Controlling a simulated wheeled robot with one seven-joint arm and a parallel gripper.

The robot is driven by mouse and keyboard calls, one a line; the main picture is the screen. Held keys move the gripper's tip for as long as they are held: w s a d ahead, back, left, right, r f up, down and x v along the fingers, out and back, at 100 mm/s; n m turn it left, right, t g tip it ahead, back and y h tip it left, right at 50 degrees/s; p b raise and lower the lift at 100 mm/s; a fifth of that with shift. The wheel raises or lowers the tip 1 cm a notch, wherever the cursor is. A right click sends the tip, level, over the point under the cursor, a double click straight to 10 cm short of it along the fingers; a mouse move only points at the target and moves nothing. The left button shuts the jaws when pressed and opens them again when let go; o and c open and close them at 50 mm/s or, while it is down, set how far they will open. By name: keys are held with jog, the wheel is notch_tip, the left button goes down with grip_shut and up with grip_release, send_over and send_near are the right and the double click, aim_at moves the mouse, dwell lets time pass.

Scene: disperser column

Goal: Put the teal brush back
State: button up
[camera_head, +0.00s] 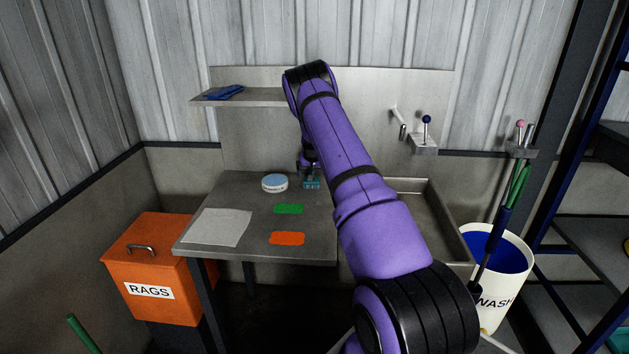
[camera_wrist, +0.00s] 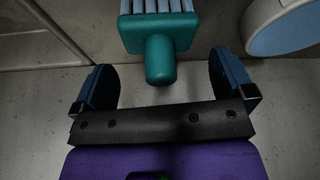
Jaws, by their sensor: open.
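The teal brush (camera_head: 312,184) is on the grey worktop, beside a white tub with a light blue top (camera_head: 275,183). In the wrist view the brush (camera_wrist: 158,38) shows a teal block with pale bristles and a short rounded handle. My gripper (camera_wrist: 162,80) is open, with one dark blue finger on each side of the handle's end and a gap to both. The handle is not held. In the head view my gripper (camera_head: 309,165) is small and partly hidden by my purple arm, right above the brush.
A green patch (camera_head: 289,209), an orange patch (camera_head: 287,238) and a grey sheet (camera_head: 219,227) lie on the worktop. A shelf (camera_head: 262,97) holds a blue cloth (camera_head: 222,92). A sink (camera_head: 425,205) and wall holder (camera_head: 424,144) are right; an orange rags bin (camera_head: 150,265) is left.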

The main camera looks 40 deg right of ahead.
jog(key=v, duration=0.3)
jog(key=shift+r, duration=0.25)
jog(key=s+a, duration=0.7)
jog(key=s, duration=0.2)
jog(key=s+a+r+n+t+y, duration=0.15)
jog(key=s+a+r, duration=0.25)
jog(key=a+r, duration=0.9)
jog(key=s+a+r+n+y, duration=0.1)
jog(key=s+a+r+n, duration=0.15)
jog(key=a+r, duration=1.05)
jog(key=s+a+r+n, duration=0.1)
jog(key=s+a+r, duration=0.35)
jog(key=s, duration=0.25)
jog(key=s+a+r+n, duration=0.1)
jog(key=s+a+r, duration=0.3)
jog(key=s+r, duration=0.15)
jog(key=s+a, duration=0.3)
jog(key=s, duration=0.5)
jog(key=s+a+n, duration=0.1)
jog(key=s+a, duration=0.2)
jog(key=s, duration=0.6)
jog(key=shift+s+n, duration=0.3)
